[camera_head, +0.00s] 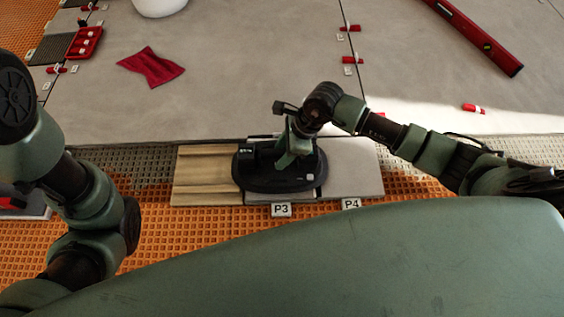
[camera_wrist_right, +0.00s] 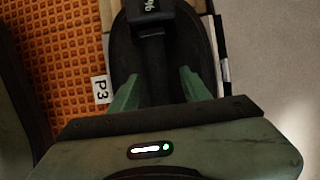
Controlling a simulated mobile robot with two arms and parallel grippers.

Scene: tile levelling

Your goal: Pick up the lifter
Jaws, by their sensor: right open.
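The lifter (camera_head: 265,180), a black oval pad with a raised handle and a small display, lies on a board between the P3 label and the big tile. In the right wrist view the lifter (camera_wrist_right: 180,45) runs up the middle. My right gripper (camera_head: 292,158) is low over the lifter. In the wrist view its two green fingers (camera_wrist_right: 159,82) are apart, one on each side of the dark handle; I cannot tell whether they touch it. My left arm shows at the left, but its gripper is not in view.
A wooden board (camera_head: 205,175) and a grey tile piece (camera_head: 352,165) flank the lifter. Labels P3 (camera_head: 281,210) and P4 (camera_head: 351,204) stand in front. Beyond lie large tiles with a red cloth (camera_head: 151,67), a red tray (camera_head: 85,42), a white bucket (camera_head: 160,5) and a red level (camera_head: 475,35).

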